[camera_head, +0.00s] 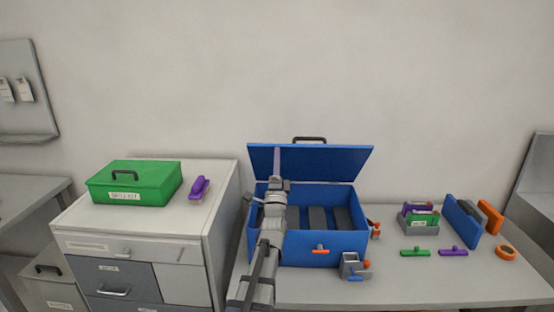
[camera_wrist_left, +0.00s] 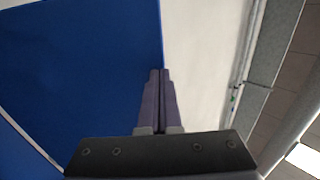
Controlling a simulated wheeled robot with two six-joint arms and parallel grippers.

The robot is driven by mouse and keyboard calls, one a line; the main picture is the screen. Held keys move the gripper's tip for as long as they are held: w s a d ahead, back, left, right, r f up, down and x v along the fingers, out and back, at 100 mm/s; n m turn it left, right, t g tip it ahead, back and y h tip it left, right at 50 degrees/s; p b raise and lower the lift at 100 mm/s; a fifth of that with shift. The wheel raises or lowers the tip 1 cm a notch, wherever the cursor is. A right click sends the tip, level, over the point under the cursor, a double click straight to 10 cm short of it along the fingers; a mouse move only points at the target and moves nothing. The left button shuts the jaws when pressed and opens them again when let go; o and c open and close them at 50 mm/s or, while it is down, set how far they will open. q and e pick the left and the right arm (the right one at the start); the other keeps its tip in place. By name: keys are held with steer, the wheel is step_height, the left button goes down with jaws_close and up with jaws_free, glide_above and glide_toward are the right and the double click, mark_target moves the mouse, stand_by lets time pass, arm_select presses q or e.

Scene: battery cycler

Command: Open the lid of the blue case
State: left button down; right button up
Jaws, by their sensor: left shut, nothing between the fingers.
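The blue case (camera_head: 330,248) stands on the table with its blue lid (camera_head: 335,161) raised and leaning back towards the wall. Dark blocks (camera_head: 318,218) show inside it. An orange latch (camera_head: 320,250) is on its front. My left gripper (camera_head: 277,152) is in front of the lid's left part, above the open case, fingers pointing up. In the left wrist view its fingers (camera_wrist_left: 160,75) are together and empty, close to the edge of the blue lid (camera_wrist_left: 80,60). I cannot tell whether they touch the lid. My right gripper is in neither view.
A green case (camera_head: 135,183) and a purple object (camera_head: 200,188) sit on the drawer cabinet (camera_head: 140,250) at left. A small grey holder (camera_head: 352,266) stands before the blue case. A grey rack (camera_head: 420,226), blue panel (camera_head: 462,220) and orange ring (camera_head: 506,253) are at right. The table's front right is clear.

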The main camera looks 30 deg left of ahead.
arm_select(q)
steer(key=shift+r, duration=0.1)
steer(key=shift+g+h, duration=0.5)
steer(key=shift+g, duration=0.3)
steer(key=w+r+p, duration=0.1)
steer(key=p, duration=0.1)
steer(key=w+a+r+p, duration=0.1)
steer(key=r+p, duration=0.1)
steer(key=p, duration=0.1)
steer(key=w+a+r+p, duration=0.1)
steer(key=w+r+p, duration=0.1)
steer(key=p, duration=0.1)
steer(key=shift+a, duration=0.2)
steer(key=w+a+r+g+p, duration=0.1)
steer(key=w+a+r+p, duration=0.1)
steer(key=w+a+p, duration=0.2)
steer(key=w+a+r+g+h+p, duration=0.1)
steer(key=w+a+p, duration=0.4)
steer(key=w, duration=0.6)
steer(key=shift+a+r, duration=0.15)
steer(key=shift+r, duration=0.35)
steer(key=shift+s, duration=0.1)
steer(key=s+d+r+p, duration=0.2)
steer(key=s+d, duration=0.5)
steer(key=s, duration=0.4)
steer(key=shift+s, duration=0.3)
